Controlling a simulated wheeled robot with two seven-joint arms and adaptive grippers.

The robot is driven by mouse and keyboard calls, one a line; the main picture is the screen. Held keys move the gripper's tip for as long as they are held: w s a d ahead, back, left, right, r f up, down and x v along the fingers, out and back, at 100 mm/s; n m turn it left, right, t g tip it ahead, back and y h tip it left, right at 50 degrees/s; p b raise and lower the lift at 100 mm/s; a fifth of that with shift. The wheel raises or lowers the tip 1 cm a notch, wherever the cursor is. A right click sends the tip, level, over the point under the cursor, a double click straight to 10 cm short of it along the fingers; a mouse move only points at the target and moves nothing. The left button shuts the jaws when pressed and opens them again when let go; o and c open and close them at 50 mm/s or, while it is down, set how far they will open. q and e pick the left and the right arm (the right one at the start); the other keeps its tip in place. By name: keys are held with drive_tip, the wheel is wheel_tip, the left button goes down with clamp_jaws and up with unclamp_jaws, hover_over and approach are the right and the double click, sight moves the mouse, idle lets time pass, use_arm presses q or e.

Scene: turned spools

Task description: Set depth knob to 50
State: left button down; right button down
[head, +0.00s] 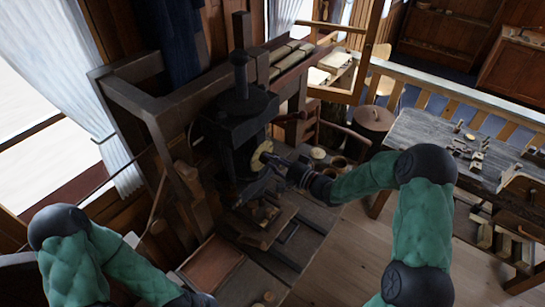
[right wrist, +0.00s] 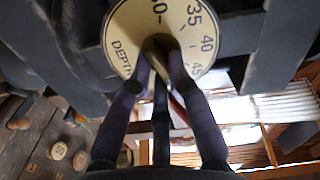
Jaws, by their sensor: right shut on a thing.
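The depth dial (head: 262,156) is a round cream plate on the front of a dark machine. In the right wrist view the dial (right wrist: 122,28) carries the word DEPTH and printed numbers, with 35, 40 and 45 readable along its right side. My right gripper (head: 273,164) reaches the dial from the right. Its fingers (right wrist: 160,62) are shut on the knob and hide part of it and the dial's lower part. The knob's pointer setting cannot be told. My left gripper is not in view; only its arm shows at lower left.
The dark machine (head: 240,105) stands on a wooden bench with a shallow tray (head: 212,265). Round wooden discs (right wrist: 60,150) lie below the dial. A lidded barrel (head: 373,122) and a grey worktable (head: 425,135) with small parts stand to the right. Open floor lies between.

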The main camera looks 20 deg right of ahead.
drive_tip(key=shift+m+p, duration=0.35)
drive_tip(key=shift+m, duration=0.55)
drive_tip(key=shift+f, duration=0.1)
drive_tip(key=c, duration=1.2)
unclamp_jaws()
drive_tip(key=v, duration=1.2)
